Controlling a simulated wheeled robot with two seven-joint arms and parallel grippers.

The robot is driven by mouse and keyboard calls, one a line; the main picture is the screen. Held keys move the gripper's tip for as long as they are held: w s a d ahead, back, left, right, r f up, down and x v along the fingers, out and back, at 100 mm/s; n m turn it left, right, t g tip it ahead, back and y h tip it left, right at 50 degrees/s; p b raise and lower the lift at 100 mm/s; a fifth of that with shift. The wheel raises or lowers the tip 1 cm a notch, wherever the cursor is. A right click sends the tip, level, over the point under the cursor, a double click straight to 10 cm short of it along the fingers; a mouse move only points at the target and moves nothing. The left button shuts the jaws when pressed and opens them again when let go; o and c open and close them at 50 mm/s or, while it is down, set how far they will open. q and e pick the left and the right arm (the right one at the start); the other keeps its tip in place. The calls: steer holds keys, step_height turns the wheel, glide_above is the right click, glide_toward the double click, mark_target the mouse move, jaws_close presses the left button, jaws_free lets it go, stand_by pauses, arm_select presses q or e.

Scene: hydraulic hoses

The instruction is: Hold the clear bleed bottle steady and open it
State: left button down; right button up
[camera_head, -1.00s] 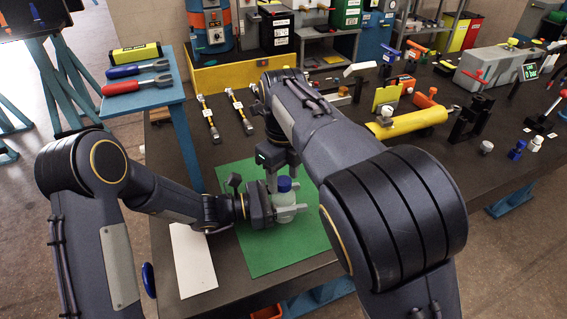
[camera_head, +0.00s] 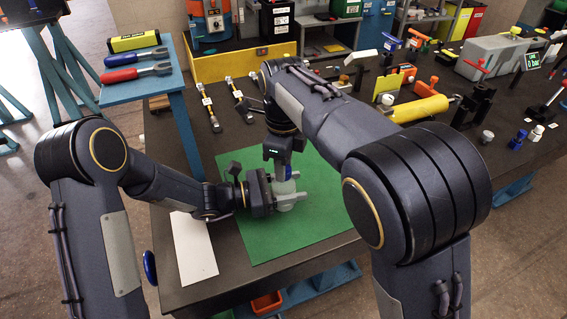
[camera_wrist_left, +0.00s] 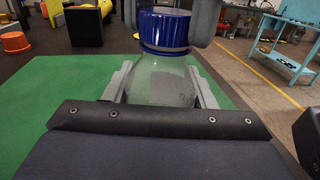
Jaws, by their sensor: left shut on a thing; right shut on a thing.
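The clear bleed bottle (camera_wrist_left: 160,85) stands upright over the green mat (camera_head: 290,240), with a blue ribbed cap (camera_wrist_left: 164,30) on its neck. My left gripper (camera_head: 289,197) comes in level from the left and is shut around the bottle body (camera_head: 284,203). Its two fingers show on both sides of the bottle in the left wrist view. My right gripper (camera_head: 283,172) points down from above and is shut on the blue cap, which it mostly hides in the head view. In the left wrist view its fingers flank the cap.
A white sheet (camera_head: 194,248) lies left of the mat. Two hose pieces (camera_head: 208,108) lie behind it on the dark bench. A blue side table (camera_head: 150,92) holds red and blue tools.

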steer(key=n, duration=1.4)
steer(key=shift+n, duration=0.4)
steer(key=n, duration=0.5)
steer(key=shift+n, duration=0.4)
steer(key=n, duration=0.2)
steer(key=shift+n, duration=0.3)
steer(key=n, duration=0.5)
steer(key=shift+r+n, duration=0.1)
steer(key=shift+n, duration=0.3)
steer(key=n, duration=0.5)
steer(key=shift+n, duration=0.3)
steer(key=n, duration=1.4)
steer(key=shift+r, duration=0.2)
